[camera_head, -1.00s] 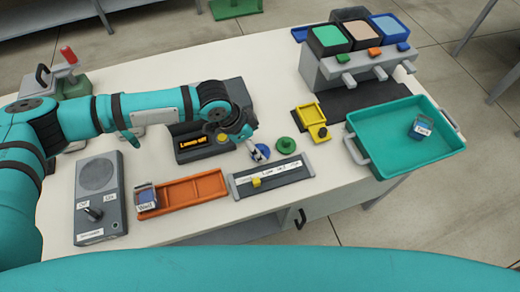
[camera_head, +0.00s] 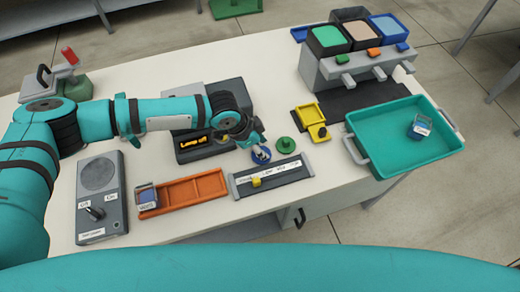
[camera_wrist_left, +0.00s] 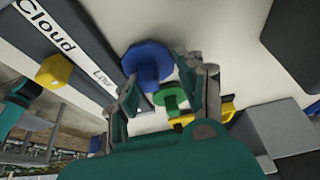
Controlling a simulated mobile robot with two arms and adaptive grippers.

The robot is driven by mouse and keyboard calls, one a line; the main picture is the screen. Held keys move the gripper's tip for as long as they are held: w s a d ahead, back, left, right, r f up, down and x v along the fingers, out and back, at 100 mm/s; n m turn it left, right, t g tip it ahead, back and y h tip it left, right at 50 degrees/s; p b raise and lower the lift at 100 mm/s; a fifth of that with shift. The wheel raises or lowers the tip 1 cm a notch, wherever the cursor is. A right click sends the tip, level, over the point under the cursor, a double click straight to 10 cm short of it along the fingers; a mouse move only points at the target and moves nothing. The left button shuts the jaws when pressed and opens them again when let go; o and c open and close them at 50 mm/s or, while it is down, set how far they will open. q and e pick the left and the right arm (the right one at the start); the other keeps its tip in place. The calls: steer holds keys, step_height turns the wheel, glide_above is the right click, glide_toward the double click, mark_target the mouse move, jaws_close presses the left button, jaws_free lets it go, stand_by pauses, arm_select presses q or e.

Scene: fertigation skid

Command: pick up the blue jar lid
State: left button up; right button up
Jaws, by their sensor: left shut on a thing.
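The blue jar lid (camera_head: 261,156) is at the middle of the white table, just behind the grey slider panel. It also shows in the left wrist view (camera_wrist_left: 148,58) between my fingertips. My left gripper (camera_head: 257,146) reaches down to it from above and is shut on it; in the wrist view the fingers (camera_wrist_left: 168,78) stand on either side of its knob. Whether the lid still touches the table cannot be told. A green lid (camera_head: 286,145) lies just right of it, apart, and also shows in the wrist view (camera_wrist_left: 171,99). My right gripper is not in view.
The grey slider panel (camera_head: 293,172) with a yellow knob is close in front. An orange tray (camera_head: 197,187) is to the left, the lamp box (camera_head: 190,150) behind left. A yellow holder (camera_head: 308,117) and a teal tray (camera_head: 385,163) are to the right.

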arm_select(q)
steer(key=shift+s+f, duration=0.1)
steer(key=shift+c, duration=0.9)
steer(key=shift+r, duration=0.55)
step_height(320, 180, up, 2)
steer(key=shift+r+b, duration=0.25)
steer(key=shift+b, duration=0.25)
steer(key=s+d, duration=0.2)
steer(key=s, duration=0.2)
steer(key=s+d+r+b, duration=0.1)
steer(key=s+d, duration=0.2)
steer(key=s, duration=0.1)
steer(key=s+d+b, duration=0.1)
steer(key=s+d, duration=0.2)
steer(key=s, duration=0.1)
steer(key=shift+s+r, duration=0.15)
jaws_close()
steer(key=shift+s+d+r, duration=0.1)
steer(key=shift+s+d, duration=0.15)
steer(key=shift+s, duration=0.05)
step_height(320, 180, up, 9)
steer(key=p, duration=0.9)
steer(key=shift+s, duration=0.2)
steer(key=shift+d+f, duration=0.1)
steer(key=shift+f, duration=0.1)
